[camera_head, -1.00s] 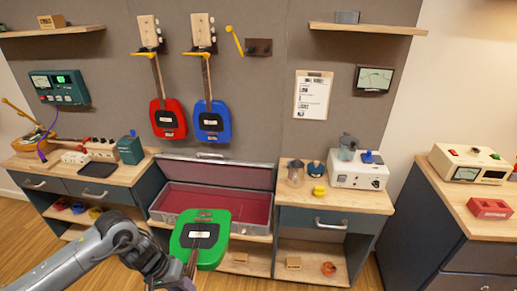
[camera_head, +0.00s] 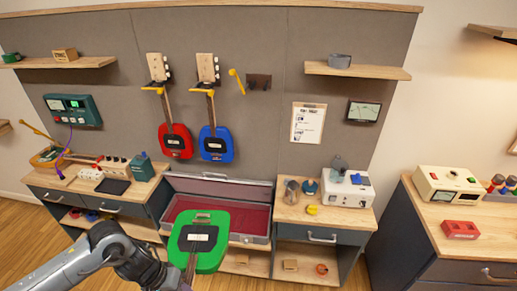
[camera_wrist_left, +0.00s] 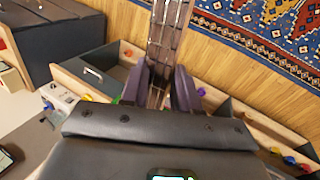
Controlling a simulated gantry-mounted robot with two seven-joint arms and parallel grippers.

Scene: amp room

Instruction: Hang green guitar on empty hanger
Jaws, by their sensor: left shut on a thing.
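The green guitar (camera_head: 211,254) is in front of the open case in the head view, its body up and its neck running down to my left gripper. My left gripper (camera_wrist_left: 162,92) is shut on the guitar's neck (camera_wrist_left: 172,35) in the left wrist view. In the head view the fingers are mostly out of sight at the bottom edge. On the grey wall panel, a tilted yellow arm (camera_head: 237,82) and a dark bracket (camera_head: 258,82) hold no guitar, right of the blue guitar (camera_head: 216,145). My right gripper is not in view.
A red guitar (camera_head: 175,141) hangs left of the blue one. An open, red-lined case (camera_head: 262,240) stands below them between two wooden-topped benches. A shelf (camera_head: 358,70) and a clipboard (camera_head: 308,122) are to the right of the bare bracket. The panel below that bracket is clear.

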